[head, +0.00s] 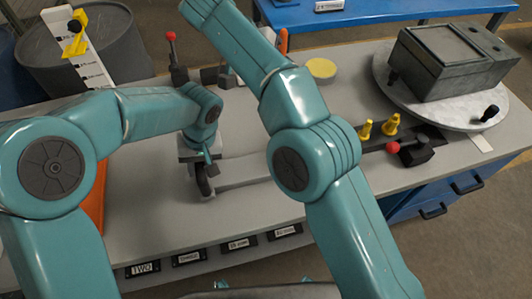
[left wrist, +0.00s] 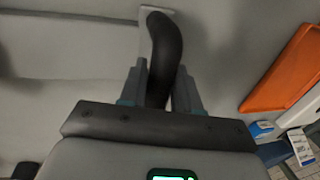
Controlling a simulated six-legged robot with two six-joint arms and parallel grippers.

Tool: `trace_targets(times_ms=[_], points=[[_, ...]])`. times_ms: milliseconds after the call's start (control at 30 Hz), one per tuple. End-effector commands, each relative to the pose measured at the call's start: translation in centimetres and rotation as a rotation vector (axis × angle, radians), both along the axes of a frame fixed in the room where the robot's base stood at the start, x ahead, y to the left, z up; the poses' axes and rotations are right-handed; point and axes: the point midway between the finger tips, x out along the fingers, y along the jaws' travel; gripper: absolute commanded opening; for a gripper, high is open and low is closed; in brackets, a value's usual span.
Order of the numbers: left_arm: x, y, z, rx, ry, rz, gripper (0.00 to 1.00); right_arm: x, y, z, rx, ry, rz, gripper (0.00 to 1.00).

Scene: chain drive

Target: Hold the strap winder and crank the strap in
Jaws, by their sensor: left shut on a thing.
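In the head view, my left gripper (head: 202,165) points down near the middle of the bench, at a small dark piece (head: 204,187) that I take for the strap winder's grip. In the left wrist view, my left gripper (left wrist: 160,92) is shut around this dark curved handle (left wrist: 164,50), which stands between the fingers. A pale grey band (head: 245,170), perhaps the strap, runs right from there and passes behind my right arm. No crank can be clearly made out at the winder.
A red-knobbed lever (head: 171,50) stands at the back left. Yellow pegs (head: 390,125) and a dark block (head: 416,151) with a red knob are at right. Behind them a grey box (head: 455,60) sits on a round turntable (head: 460,112). An orange tray (left wrist: 285,75) lies beside my left gripper.

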Motion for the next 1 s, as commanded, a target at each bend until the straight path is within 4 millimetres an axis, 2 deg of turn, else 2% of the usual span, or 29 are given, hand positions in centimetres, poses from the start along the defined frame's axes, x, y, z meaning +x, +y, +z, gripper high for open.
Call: trace_targets(times_ms=[67, 100, 167, 200, 467, 567, 900, 1000], points=[[0.0, 0.0, 0.0, -0.001, -0.001, 0.0, 0.0, 0.0, 0.0, 0.0, 0.0, 0.0, 0.0, 0.0], [0.0, 0.0, 0.0, -0.001, -0.001, 0.0, 0.38, 0.0, 0.0, 0.0, 0.0, 0.0, 0.0, 0.0], [0.0, 0.0, 0.0, -0.001, -0.001, 0.0, 0.58, 0.0, 0.0, 0.0, 0.0, 0.0, 0.0, 0.0], [0.0, 0.0, 0.0, -0.001, -0.001, 0.0, 0.62, 0.0, 0.0, 0.0, 0.0, 0.0, 0.0, 0.0], [0.0, 0.0, 0.1, -0.001, -0.001, 0.0, 0.62, 0.0, 0.0, 0.0, 0.0, 0.0, 0.0, 0.0], [0.1, 0.0, 0.9, -0.001, -0.003, 0.0, 0.62, 0.0, 0.0, 0.0, 0.0, -0.001, -0.001, 0.0], [0.1, -0.1, 7.6, -0.003, -0.006, -0.001, 0.62, 0.0, 0.0, 0.0, 0.0, -0.001, -0.001, 0.0], [0.1, 0.0, 9.0, -0.001, -0.003, 0.0, 0.62, 0.0, 0.0, 0.0, 0.0, -0.001, -0.001, 0.0]])
